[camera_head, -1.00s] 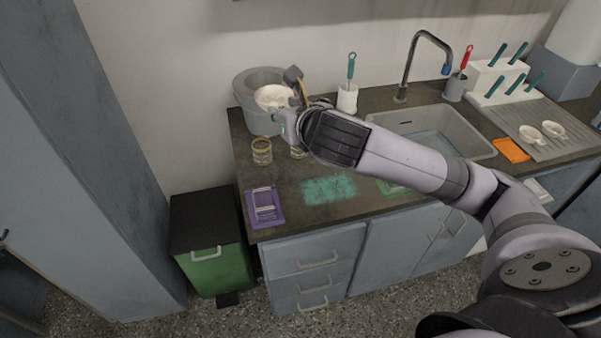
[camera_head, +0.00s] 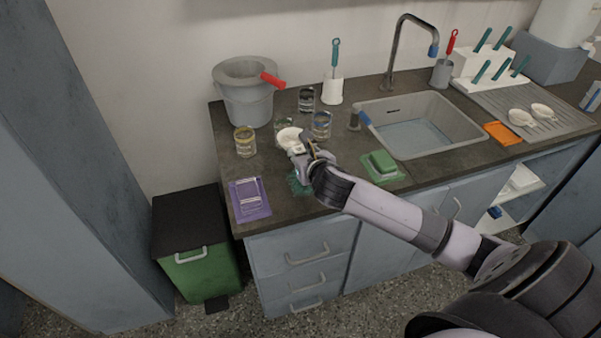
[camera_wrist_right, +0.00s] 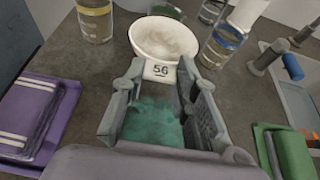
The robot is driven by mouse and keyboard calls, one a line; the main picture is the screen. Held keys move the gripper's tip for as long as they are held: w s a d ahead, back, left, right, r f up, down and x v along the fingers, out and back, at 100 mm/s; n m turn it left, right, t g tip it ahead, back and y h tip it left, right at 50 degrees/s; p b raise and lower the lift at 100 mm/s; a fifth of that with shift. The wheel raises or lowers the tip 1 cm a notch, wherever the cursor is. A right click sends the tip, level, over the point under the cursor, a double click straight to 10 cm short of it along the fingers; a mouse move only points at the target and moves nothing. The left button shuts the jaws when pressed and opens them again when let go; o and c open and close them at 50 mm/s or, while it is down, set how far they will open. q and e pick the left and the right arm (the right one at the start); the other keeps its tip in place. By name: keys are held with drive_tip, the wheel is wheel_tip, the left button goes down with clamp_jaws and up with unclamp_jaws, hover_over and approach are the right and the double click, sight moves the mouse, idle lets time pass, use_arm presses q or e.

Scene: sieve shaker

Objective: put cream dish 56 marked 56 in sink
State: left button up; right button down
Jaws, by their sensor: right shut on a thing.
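The cream dish marked 56 (camera_head: 288,136) is a small round bowl with a label tab reading 56, clear in the right wrist view (camera_wrist_right: 163,38). My right gripper (camera_head: 305,152) is shut on the tab side of this dish, with the tab between its fingertips in the wrist view (camera_wrist_right: 161,80). The dish looks upright, over the counter among the glass jars; its exact height is hard to tell. The grey sink (camera_head: 425,112) is to the right of the dish, with a tap behind it. My left gripper is not in view.
Jars (camera_head: 245,142) (camera_head: 321,125) stand close around the dish. A grey bucket (camera_head: 246,105) with a red handle is behind left. A purple mat (camera_head: 249,198) is front left.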

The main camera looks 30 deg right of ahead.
drive_tip(key=shift+f+b, duration=0.4)
drive_tip(key=shift+f, duration=2.9)
drive_tip(key=shift+f, duration=0.15)
drive_tip(key=c, duration=1.2)
unclamp_jaws()
drive_tip(key=shift+c, duration=0.2)
